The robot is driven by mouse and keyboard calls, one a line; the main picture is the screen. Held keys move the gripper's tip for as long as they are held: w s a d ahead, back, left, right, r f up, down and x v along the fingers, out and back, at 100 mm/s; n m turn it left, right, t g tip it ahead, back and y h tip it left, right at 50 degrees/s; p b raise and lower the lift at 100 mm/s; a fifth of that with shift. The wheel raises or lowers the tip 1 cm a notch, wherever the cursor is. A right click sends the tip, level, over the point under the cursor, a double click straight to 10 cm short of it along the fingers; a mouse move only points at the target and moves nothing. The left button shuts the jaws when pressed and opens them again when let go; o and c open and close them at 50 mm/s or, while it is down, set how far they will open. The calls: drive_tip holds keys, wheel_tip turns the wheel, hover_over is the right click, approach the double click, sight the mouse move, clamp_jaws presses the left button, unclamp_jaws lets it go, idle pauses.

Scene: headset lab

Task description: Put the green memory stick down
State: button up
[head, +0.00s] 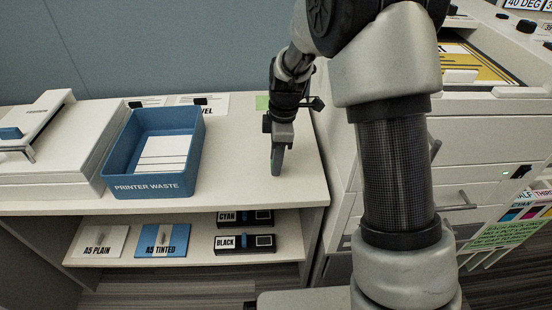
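My gripper (277,170) points down over the right part of the white counter (235,180), to the right of the blue bin. Its fingers show edge-on, close to the counter top, and I cannot tell whether they are open or shut, or whether they touch the counter. I cannot make out a green memory stick at the fingers; they may hide it. A small flat green patch (262,103) lies on the counter behind my gripper, partly hidden by it, and I cannot tell what it is.
A blue bin marked PRINTER WASTE (150,187) holds white paper. A white machine (50,125) stands at the left. The shelf below holds boxes marked CYAN (228,217) and BLACK (225,243), and two paper packs. A large printer (490,140) stands at the right.

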wheel_tip(320, 180, up, 11)
drive_tip(key=d+p, duration=0.1)
drive_tip(key=p, duration=0.2)
drive_tip(key=s+d+r+m+t, duration=0.1)
drive_tip(key=s+d+r+m, duration=0.1)
drive_tip(key=s+r+m, duration=0.3)
drive_tip(key=s+d+r+m+t, duration=0.1)
drive_tip(key=s+d+r+m, duration=0.1)
drive_tip(key=s+d+r, duration=0.3)
drive_tip(key=s+d+r+m+t+h, duration=0.1)
drive_tip(key=s+r+m+t, duration=0.1)
drive_tip(key=s+m, duration=0.45)
drive_tip(key=s+d+r+m+t, duration=0.2)
drive_tip(key=s+m, duration=0.3)
drive_tip(key=s, duration=0.3)
wheel_tip(320, 180, up, 21)
drive_tip(key=p, duration=2)
drive_tip(key=shift+w+a+p, duration=0.15)
drive_tip(key=shift+w+p, duration=0.1)
drive_tip(key=shift+p, duration=0.1)
drive_tip(key=shift+n, duration=0.25)
